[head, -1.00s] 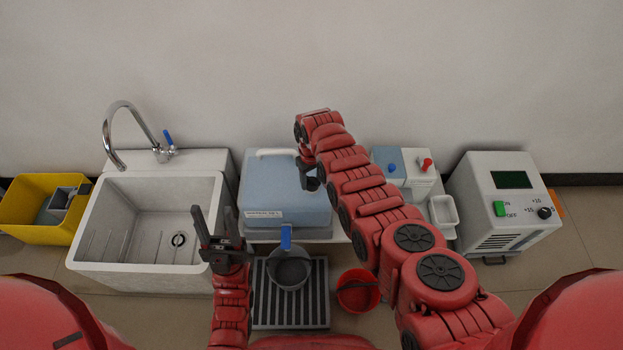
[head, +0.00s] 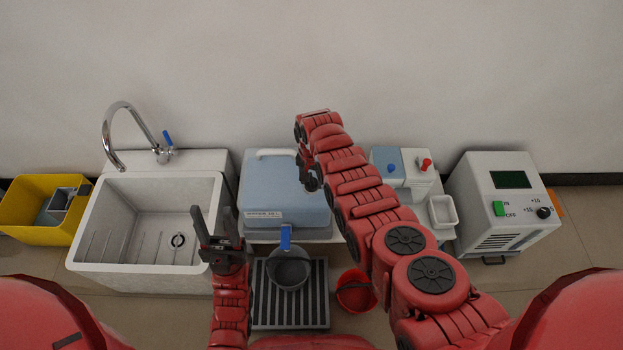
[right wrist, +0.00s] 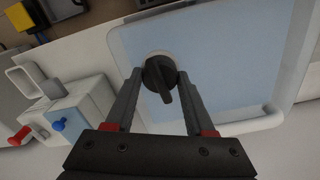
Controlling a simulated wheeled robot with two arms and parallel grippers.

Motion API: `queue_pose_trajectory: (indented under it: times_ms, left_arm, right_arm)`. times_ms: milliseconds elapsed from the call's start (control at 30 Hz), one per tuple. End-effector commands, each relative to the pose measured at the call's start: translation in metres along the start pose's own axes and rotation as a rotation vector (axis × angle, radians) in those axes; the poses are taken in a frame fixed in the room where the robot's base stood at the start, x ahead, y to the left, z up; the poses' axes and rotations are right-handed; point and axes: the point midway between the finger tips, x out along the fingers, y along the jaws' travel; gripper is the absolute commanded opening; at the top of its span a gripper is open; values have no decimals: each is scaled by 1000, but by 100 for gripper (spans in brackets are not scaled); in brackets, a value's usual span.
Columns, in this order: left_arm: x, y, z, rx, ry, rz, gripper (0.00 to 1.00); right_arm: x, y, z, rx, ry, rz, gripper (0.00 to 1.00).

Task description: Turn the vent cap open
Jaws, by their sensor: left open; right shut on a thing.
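The vent cap (right wrist: 158,78) is a dark round knob with a raised bar, on the top of the blue water tank (head: 262,192). In the right wrist view it sits between the fingertips of my right gripper (right wrist: 160,84), which is shut on it. The bar points down and slightly right in that view. In the head view my right gripper (head: 309,178) is over the right part of the tank, and the cap is hidden there. My left gripper (head: 220,238) is open and empty, between the sink and the tank, pointing up.
A white sink (head: 150,225) with a tap stands left of the tank. A grey pot (head: 289,271) stands on a slatted grate (head: 262,310) in front, beside a red bucket (head: 356,291). A small white-and-blue unit (head: 412,170) and a white machine (head: 500,215) stand to the right.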

Motion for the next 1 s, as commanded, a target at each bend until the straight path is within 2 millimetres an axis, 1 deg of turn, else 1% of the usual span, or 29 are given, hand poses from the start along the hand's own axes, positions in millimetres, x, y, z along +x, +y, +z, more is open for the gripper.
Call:
queue_pose_trajectory:
  times_ms: [200, 400, 867, 900, 967, 1000]
  left_arm:
    - [1, 0, 0, 0, 0, 0, 50]
    - [1, 0, 0, 0, 0, 0, 50]
    - [1, 0, 0, 0, 0, 0, 50]
    - [1, 0, 0, 0, 0, 0, 50]
    - [1, 0, 0, 0, 0, 0, 50]
    - [1, 0, 0, 0, 0, 0, 50]
  right_arm:
    - [-1, 0, -1, 99, 2, 0, 0]
    - [-1, 0, -1, 143, 2, 0, 0]
    - [-1, 0, -1, 154, 1, -1, 0]
    - [-1, 0, 0, 154, 1, -1, 60]
    - [0, 0, 0, 153, 1, 0, 70]
    - [0, 0, 0, 153, 1, 0, 78]
